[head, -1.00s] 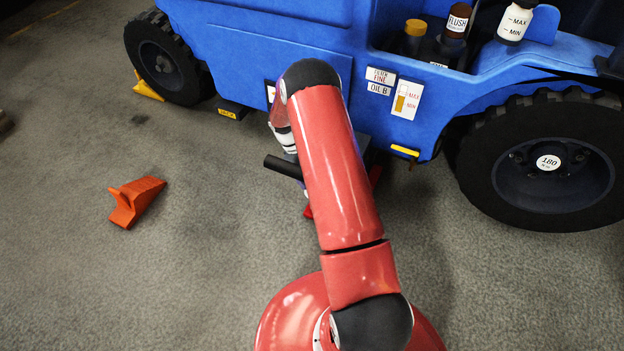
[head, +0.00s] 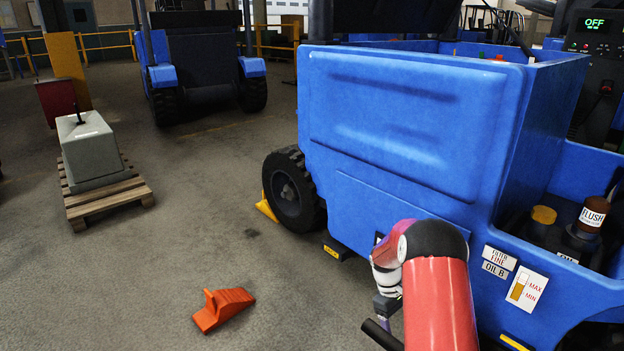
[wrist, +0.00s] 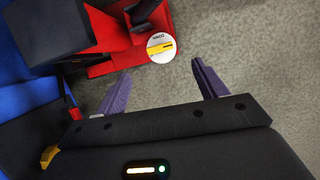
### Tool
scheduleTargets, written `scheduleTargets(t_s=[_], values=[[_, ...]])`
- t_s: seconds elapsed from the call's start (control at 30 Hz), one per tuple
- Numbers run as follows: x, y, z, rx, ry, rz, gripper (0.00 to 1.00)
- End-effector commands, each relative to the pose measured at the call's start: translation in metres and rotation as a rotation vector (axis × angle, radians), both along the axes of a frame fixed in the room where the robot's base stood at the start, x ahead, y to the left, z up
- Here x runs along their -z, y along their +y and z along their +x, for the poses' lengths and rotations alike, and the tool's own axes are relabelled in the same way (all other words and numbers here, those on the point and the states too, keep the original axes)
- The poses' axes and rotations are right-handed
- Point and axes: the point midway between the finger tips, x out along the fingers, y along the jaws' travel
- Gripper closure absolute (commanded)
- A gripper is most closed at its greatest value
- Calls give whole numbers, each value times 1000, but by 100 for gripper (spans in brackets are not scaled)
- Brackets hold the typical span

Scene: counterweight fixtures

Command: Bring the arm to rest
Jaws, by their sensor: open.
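My gripper (wrist: 160,72) is open in the wrist view, with two purple fingers apart and nothing between them. Carpet-like grey floor shows beyond the fingertips. A red fixture (wrist: 105,32) with a black block and a round white label (wrist: 161,47) lies just past the fingers, apart from them. In the head view my arm (head: 440,300) is bent in front of the blue vehicle (head: 410,120), with its wrist pointing down.
An orange wedge (head: 222,308) lies on open floor left of my arm. A yellow chock (head: 267,208) touches the vehicle's wheel (head: 293,190). A grey weight (head: 92,150) sits on a wooden pallet (head: 110,197) at left. Another blue vehicle (head: 203,55) stands behind.

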Motion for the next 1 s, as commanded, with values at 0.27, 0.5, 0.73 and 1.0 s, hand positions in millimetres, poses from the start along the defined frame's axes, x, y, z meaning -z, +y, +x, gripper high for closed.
scheduleTargets(t_s=[0.27,0.5,0.73,1.0], values=[[-166,33,-27,122,-213,-3,29],[-277,63,-88,245,-393,30,29],[-350,90,-163,362,-560,95,29],[-390,114,-253,492,-731,210,29]])
